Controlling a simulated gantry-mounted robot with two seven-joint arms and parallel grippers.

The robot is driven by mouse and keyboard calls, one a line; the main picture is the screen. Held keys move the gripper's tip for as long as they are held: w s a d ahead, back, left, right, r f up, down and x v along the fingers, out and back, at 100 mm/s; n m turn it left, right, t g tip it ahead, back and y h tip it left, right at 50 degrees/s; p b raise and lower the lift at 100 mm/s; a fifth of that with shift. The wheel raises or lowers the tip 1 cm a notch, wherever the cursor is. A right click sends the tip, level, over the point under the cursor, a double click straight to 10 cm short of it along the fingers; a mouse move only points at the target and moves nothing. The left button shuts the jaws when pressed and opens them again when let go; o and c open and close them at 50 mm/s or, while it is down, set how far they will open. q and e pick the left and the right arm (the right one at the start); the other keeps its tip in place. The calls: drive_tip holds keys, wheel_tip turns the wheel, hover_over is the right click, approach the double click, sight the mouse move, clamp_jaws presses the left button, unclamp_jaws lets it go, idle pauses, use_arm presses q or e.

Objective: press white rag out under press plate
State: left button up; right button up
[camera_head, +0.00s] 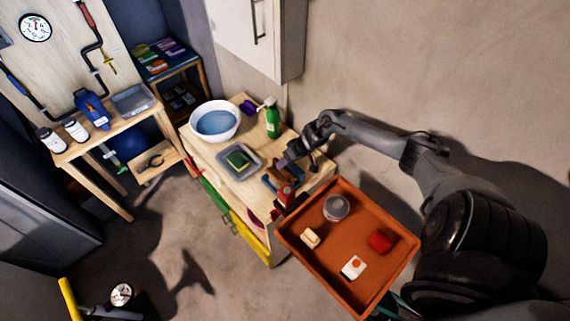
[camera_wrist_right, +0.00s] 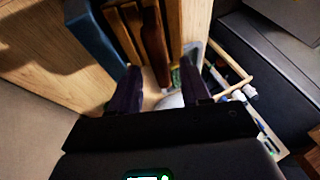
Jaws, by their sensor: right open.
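My right gripper (camera_head: 288,164) is over the near end of the wooden bench, beside a press-like fixture (camera_head: 276,181) with wooden slats and blue-grey sides. In the right wrist view my gripper (camera_wrist_right: 158,85) is open, fingers apart. The slats (camera_wrist_right: 128,30), a dark brown bar (camera_wrist_right: 154,40) and a blue block (camera_wrist_right: 96,35) lie just beyond the fingertips. A small whitish patch (camera_wrist_right: 172,101) shows between the fingers; it may be the white rag, but I cannot tell. I cannot clearly make out the press plate. My left gripper is not in view.
The bench holds a white bowl of water (camera_head: 214,122), a green bottle (camera_head: 272,120) and a grey tray (camera_head: 252,172) with a green sponge (camera_head: 238,160). A red bottle (camera_head: 285,196) stands near the bench's front edge. An orange-brown tray (camera_head: 374,272) with several small items is at right.

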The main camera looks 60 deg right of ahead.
drive_tip(key=shift+w+a+f, duration=0.1)
drive_tip(key=shift+w+f, duration=0.15)
drive_tip(key=shift+f, duration=0.25)
drive_tip(key=shift+c, duration=0.2)
clamp_jaws()
